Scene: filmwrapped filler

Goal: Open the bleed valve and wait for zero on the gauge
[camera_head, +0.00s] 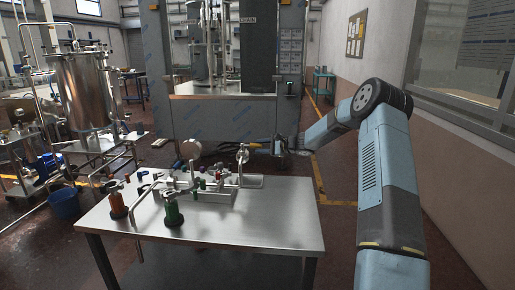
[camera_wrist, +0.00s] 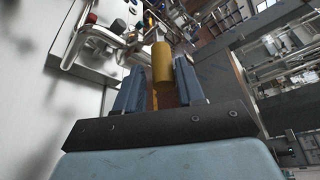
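A pipe assembly (camera_head: 200,183) stands on the steel table, with several coloured knobs and fittings. A round pale dial (camera_head: 191,149), seemingly the gauge, stands upright at its back; its reading is too small to make out. A second small round dial-like part (camera_head: 242,156) stands at the right end. My gripper (camera_wrist: 159,72) has a yellow cylinder (camera_wrist: 162,64) between its two blue-grey fingers in the wrist view. I cannot tell whether both fingers touch it. In the head view my gripper (camera_head: 275,147) is beyond the table's back right. I cannot identify the bleed valve.
The steel table (camera_head: 270,225) is bare at its front and right. An orange-topped (camera_head: 117,204) and a green (camera_head: 173,213) fitting stand near its left front. A shiny tank (camera_head: 84,90) and blue bucket (camera_head: 64,203) are at left; a wall (camera_head: 340,110) is at right.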

